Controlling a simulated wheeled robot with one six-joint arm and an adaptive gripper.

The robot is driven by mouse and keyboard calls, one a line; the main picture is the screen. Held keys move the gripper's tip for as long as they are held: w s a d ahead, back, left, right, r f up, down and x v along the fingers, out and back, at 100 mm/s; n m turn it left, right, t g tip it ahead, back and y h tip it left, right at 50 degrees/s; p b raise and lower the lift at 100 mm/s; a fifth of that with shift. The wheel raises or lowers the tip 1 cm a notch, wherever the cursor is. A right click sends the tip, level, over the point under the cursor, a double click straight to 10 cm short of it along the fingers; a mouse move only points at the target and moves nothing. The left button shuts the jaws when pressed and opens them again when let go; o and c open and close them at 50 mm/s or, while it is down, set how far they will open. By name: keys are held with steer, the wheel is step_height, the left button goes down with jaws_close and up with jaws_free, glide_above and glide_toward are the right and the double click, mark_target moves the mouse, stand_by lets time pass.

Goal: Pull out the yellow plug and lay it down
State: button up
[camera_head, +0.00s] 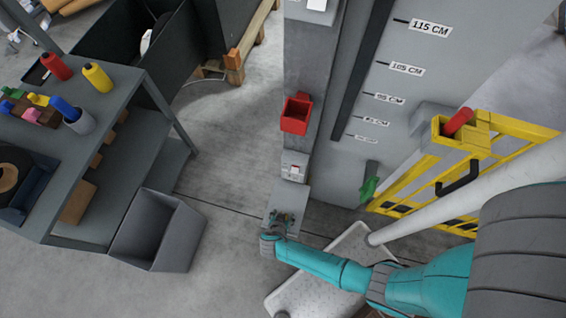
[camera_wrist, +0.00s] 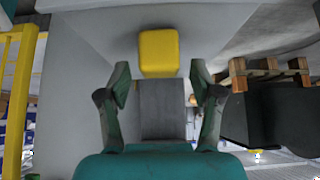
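The yellow plug (camera_wrist: 158,53) shows in the wrist view as a rounded yellow block against a pale grey surface, above a dark grey block (camera_wrist: 162,112). My gripper (camera_wrist: 160,88) is open. Its two fingers stand to the left and right of the line to the plug, with clear gaps, and I see no contact. The plug lies at or just past the fingertips; the exact depth is hard to tell. In the head view my gripper (camera_head: 280,218) is low at the grey post (camera_head: 303,75), and I cannot make out the plug there.
A red bin (camera_head: 296,116) and a small switch box (camera_head: 294,167) are on the post above my gripper. A yellow barrier (camera_head: 490,135) stands right. A grey bench (camera_head: 140,95) with red and yellow cylinders is left, and a grey bin (camera_head: 157,232) is on the floor.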

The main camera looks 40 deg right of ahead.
steer(key=v, duration=1.2)
steer(key=s+d+r+n+t+y, duration=0.2)
steer(key=s+d+r+n+y, duration=0.4)
steer(key=s, duration=0.4)
steer(key=s+r+n+t, duration=0.1)
steer(key=r+t, duration=0.2)
steer(key=r, duration=0.8)
steer(key=s+r+n+t, duration=0.2)
steer(key=r, duration=0.9)
steer(key=s+d+r+n+t, duration=0.1)
steer(key=r+t, duration=0.2)
steer(key=r, duration=0.8)
steer(key=shift+s+r+n+t, duration=0.25)
steer(key=shift+r+n+t, duration=0.05)
steer(key=shift+n, duration=0.1)
